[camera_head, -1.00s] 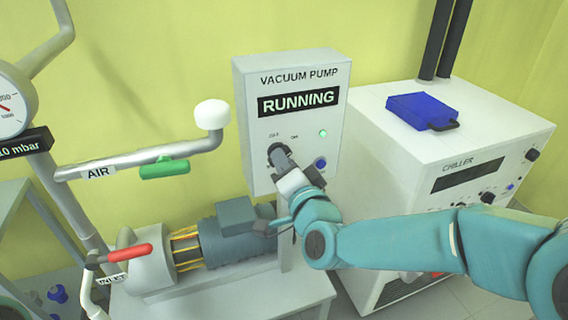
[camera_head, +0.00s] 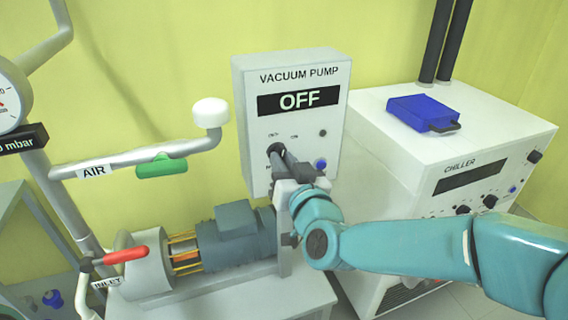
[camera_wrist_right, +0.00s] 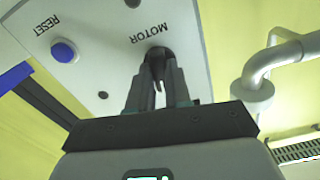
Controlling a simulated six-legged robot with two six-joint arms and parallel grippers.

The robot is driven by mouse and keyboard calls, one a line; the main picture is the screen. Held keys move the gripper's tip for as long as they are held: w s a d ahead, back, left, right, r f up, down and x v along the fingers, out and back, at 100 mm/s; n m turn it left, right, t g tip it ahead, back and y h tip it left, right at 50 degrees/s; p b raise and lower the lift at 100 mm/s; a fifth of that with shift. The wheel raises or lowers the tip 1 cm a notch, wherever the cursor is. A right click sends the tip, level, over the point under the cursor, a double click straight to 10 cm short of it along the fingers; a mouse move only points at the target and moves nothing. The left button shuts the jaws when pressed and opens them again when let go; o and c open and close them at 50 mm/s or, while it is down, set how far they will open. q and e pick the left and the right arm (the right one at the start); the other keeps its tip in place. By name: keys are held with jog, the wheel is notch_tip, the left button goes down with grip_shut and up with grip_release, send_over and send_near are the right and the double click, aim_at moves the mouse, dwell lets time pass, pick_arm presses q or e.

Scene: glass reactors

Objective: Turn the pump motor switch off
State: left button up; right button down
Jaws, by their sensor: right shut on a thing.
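The vacuum pump control box (camera_head: 250,130) is a white panel on the yellow wall, and its black display (camera_head: 298,101) reads OFF. The small lamp (camera_head: 323,133) on it is dark. The motor switch is a dark knob (camera_head: 274,149) low on the panel, mostly hidden by my right gripper (camera_head: 282,158). In the right wrist view, the fingers of my right gripper (camera_wrist_right: 158,75) are closed around the dark knob (camera_wrist_right: 160,53) above the MOTOR label. My left gripper is not in view.
A blue reset button (camera_head: 320,164) sits just right of the knob. The pump motor (camera_head: 235,235) stands below the box. A pipe with a green AIR handle (camera_head: 162,167) and a red INLET handle (camera_head: 125,254) are at the left. The chiller (camera_head: 470,150) stands at the right.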

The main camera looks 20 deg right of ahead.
jog(key=shift+n, duration=1.1)
jog(key=c, duration=1.1)
grip_release()
jog(key=shift+o, duration=0.2)
jog(key=s+b, duration=0.5)
jog(key=s, duration=1.1)
jog(key=shift+d, duration=0.3)
